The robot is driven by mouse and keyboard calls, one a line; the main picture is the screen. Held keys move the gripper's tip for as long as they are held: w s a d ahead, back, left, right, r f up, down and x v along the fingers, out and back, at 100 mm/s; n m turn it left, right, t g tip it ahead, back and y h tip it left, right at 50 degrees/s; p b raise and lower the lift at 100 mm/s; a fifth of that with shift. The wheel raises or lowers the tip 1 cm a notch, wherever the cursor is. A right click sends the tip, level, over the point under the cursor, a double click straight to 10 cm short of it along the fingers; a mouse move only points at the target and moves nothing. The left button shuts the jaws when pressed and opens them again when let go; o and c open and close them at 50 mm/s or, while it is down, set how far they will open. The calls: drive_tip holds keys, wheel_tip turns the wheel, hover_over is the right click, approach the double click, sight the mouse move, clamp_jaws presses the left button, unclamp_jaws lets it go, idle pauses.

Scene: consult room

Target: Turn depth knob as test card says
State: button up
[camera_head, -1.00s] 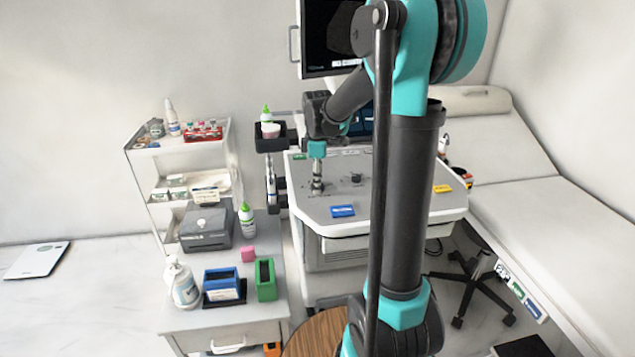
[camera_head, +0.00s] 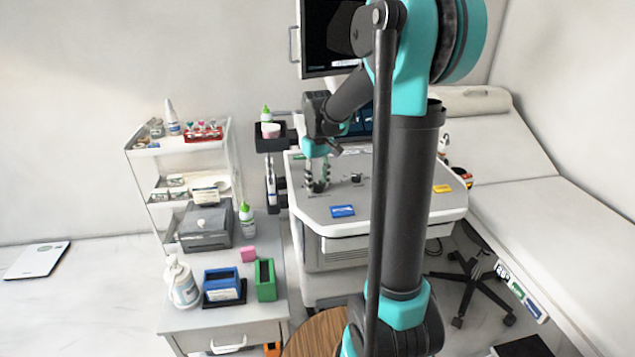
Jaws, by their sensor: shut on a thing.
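My gripper (camera_head: 317,186) points down at the left part of the grey console top (camera_head: 395,207). Its two fingers stand side by side, closed around a small knob there, which they mostly hide. A second dark knob (camera_head: 357,178) stands free just to the right. I cannot read the markings around either knob, so I cannot tell by label which one is the depth knob. A blue card (camera_head: 342,211) lies at the console's front edge and a yellow one (camera_head: 442,189) at its right. Their text is too small to read, and I cannot tell which is the test card.
A monitor (camera_head: 332,38) hangs above the console. At left stand a drawer cabinet (camera_head: 222,335) with a pump bottle (camera_head: 181,284), a blue box (camera_head: 221,284) and a green box (camera_head: 265,280), and a shelf trolley (camera_head: 148,200). An exam couch (camera_head: 560,215) fills the right side.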

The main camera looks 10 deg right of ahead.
sight(317, 185)
drive_tip(key=m, duration=0.5)
drive_tip(key=shift+m, duration=0.3)
drive_tip(key=m, duration=0.4)
drive_tip(key=shift+m, duration=0.4)
drive_tip(key=o, duration=1.2)
drive_tip(key=shift+c, duration=0.2)
wheel_tip(317, 185, up, 12)
